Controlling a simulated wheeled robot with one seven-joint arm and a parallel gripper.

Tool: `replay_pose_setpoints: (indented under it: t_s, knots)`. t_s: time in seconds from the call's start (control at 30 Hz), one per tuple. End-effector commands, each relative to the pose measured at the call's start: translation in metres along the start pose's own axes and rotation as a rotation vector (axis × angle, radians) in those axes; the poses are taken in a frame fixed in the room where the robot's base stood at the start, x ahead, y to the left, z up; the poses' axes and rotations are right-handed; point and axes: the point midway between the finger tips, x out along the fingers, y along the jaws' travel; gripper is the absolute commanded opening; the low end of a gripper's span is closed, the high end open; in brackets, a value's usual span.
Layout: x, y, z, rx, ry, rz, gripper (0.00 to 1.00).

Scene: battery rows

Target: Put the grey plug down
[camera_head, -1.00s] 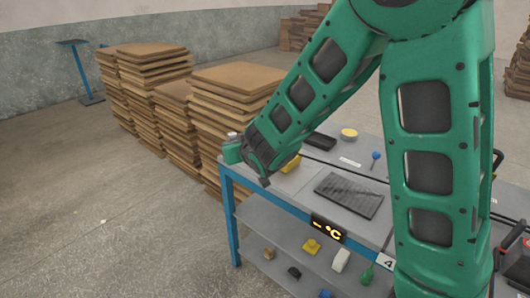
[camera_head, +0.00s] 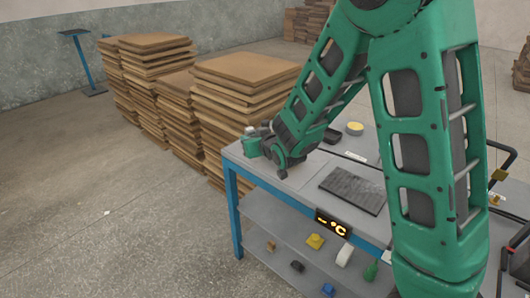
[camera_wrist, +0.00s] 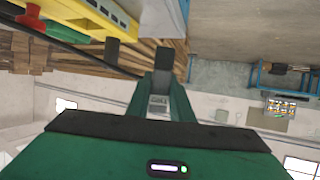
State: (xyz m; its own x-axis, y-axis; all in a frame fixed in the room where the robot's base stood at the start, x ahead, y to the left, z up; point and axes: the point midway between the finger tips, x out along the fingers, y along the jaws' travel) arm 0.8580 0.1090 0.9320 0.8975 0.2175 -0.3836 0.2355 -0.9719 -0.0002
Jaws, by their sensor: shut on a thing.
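My gripper (camera_wrist: 163,82) is shut on a dark grey piece, the grey plug (camera_wrist: 165,58), which sticks out past the fingertips in the wrist view. In the head view the green end of my arm (camera_head: 252,143) is at the far left corner of the workbench (camera_head: 306,178). The fingers and plug cannot be made out there. I cannot tell whether the plug touches anything.
A dark ribbed mat (camera_head: 352,190) lies on the bench, with a yellow round thing (camera_head: 355,128) behind it. The lower shelf (camera_head: 262,222) holds several small things, including a yellow one (camera_head: 315,241). Wooden board stacks (camera_head: 240,100) stand behind the bench.

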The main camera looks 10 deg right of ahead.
Motion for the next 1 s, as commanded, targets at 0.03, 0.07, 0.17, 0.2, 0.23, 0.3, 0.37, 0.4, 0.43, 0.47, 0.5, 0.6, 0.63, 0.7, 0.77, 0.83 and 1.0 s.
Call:
replay_pose_setpoints:
  t_s: [0.03, 0.07, 0.17, 0.2, 0.23, 0.3, 0.37, 0.4, 0.43, 0.47, 0.5, 0.6, 0.63, 0.7, 0.77, 0.83, 1.0]
  knots:
    - [0.005, 0.013, 0.006, 0.003, -0.003, 0.007, 0.0]
    - [0.007, 0.019, 0.009, 0.004, -0.002, 0.007, 0.0]
    - [0.015, 0.036, 0.017, 0.003, -0.003, 0.006, 0.0]
    - [0.018, 0.042, 0.02, 0.003, -0.001, 0.006, 0.0]
    - [0.02, 0.045, 0.022, 0.002, -0.002, 0.005, 0.0]
    - [0.023, 0.052, 0.024, 0.001, 0.0, 0.005, 0.0]
    - [0.025, 0.056, 0.026, 0.0, 0.0, 0.003, 0.0]
    - [0.026, 0.057, 0.027, 0.001, 0.0, 0.002, 0.0]
    - [0.026, 0.057, 0.028, 0.001, 0.0, 0.001, 0.0]
    - [0.026, 0.058, 0.028, 0.001, 0.0, 0.001, 0.0]
    - [0.027, 0.058, 0.03, 0.0, 0.0, 0.001, 0.0]
    - [0.03, 0.057, 0.038, 0.0, -0.001, 0.001, 0.0]
    - [0.032, 0.057, 0.042, 0.0, -0.003, 0.001, 0.0]
    - [0.035, 0.057, 0.051, 0.0, -0.002, 0.001, 0.0]
    - [0.038, 0.057, 0.058, -0.001, -0.003, 0.001, 0.0]
    - [0.041, 0.057, 0.063, 0.0, -0.002, 0.001, 0.0]
    - [0.041, 0.057, 0.064, 0.001, 0.001, 0.001, 0.0]
